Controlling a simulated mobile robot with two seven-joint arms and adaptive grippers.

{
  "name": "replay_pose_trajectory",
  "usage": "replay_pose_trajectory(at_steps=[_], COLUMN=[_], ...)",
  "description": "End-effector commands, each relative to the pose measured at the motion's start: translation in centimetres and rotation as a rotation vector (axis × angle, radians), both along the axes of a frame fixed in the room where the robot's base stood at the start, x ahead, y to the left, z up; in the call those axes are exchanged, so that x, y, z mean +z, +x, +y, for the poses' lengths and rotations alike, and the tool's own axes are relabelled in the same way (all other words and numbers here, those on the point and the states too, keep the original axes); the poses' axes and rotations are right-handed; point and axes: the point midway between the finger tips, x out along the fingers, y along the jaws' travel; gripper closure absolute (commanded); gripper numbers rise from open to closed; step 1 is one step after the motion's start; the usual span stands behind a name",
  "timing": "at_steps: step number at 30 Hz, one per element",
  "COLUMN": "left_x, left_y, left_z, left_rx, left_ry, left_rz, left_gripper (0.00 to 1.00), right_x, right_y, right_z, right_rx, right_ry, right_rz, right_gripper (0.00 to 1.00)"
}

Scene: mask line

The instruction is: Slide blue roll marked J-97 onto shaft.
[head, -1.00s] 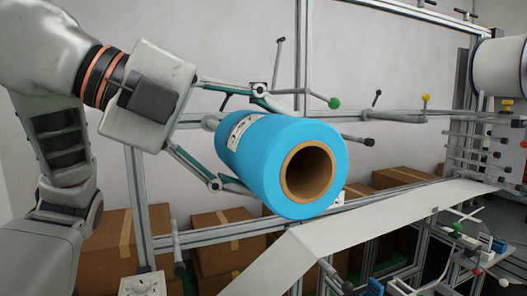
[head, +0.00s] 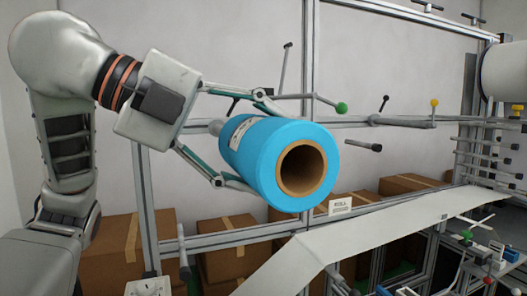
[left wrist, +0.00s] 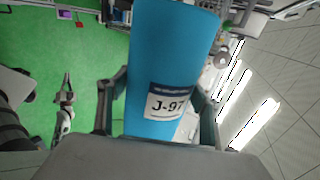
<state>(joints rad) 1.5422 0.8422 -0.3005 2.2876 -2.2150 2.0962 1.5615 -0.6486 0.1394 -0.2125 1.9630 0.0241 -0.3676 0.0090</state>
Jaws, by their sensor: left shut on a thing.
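The blue roll (head: 262,160) has a brown cardboard core (head: 302,169) open toward the lower right. My left gripper (head: 240,140) is shut on its rear part and holds it in the air, its axis tilted slightly. In the left wrist view the roll (left wrist: 170,60) lies between the fingers, and its white label reads J-97. Behind the roll, a grey bar with a dark end (head: 362,146) sticks out past its right side. A thicker grey bar (head: 400,122) is on the frame further right. I cannot tell which bar is the shaft.
Levers with a green knob (head: 341,108) and a yellow knob (head: 435,102) stand near the roll. A metal post (head: 308,60) rises behind. A white web (head: 360,228) slopes below. Cardboard boxes (head: 228,236) stand behind the frame. A white roll (head: 503,70) is at far right.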

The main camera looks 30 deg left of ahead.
Motion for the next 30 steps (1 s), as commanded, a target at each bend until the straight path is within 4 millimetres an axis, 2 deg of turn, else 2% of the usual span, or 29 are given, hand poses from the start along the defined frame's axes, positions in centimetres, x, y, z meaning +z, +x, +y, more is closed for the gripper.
replay_pose_trajectory(at_steps=[15, 30], left_x=[0.1, 0.1], left_y=[1.4, 1.8], left_z=[1.7, 2.1], left_rx=[0.002, 0.002], left_ry=[-0.002, -0.002], left_rz=[-0.001, -0.001], left_gripper=[0.66, 0.66], right_x=[-0.4, -0.5], right_y=[-0.1, -0.1], right_z=[0.0, 0.0], right_rx=[0.001, 0.0], right_ry=[0.0, 0.0], right_rz=[0.002, 0.003], right_gripper=[1.0, 1.0])
